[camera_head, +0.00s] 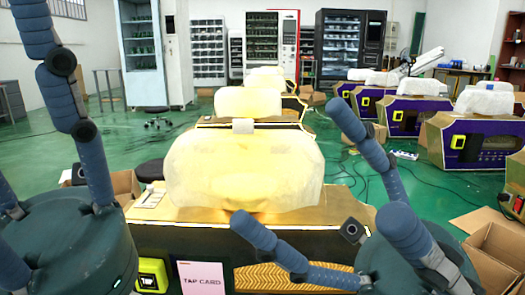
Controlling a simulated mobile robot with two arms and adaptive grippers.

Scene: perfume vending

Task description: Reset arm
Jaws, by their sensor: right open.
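My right gripper (288,164) is in front of the nearest perfume vending unit at lower right. Its blue segmented fingers spread wide from a teal palm; one reaches up, the other left across the unit's front. It is open, with nothing between the fingers. My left gripper (52,115) is at the left edge. One long finger stands nearly straight up out of the frame and another is cut off at the left. It looks open and empty. The nearest unit has a translucent cover (244,165) and a "TAP CARD" sign (203,279).
More covered units (478,142) stand in a row at right. An open cardboard box (493,252) is at lower right and another box (124,184) is behind my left gripper. Vending machines (349,42) line the back wall.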

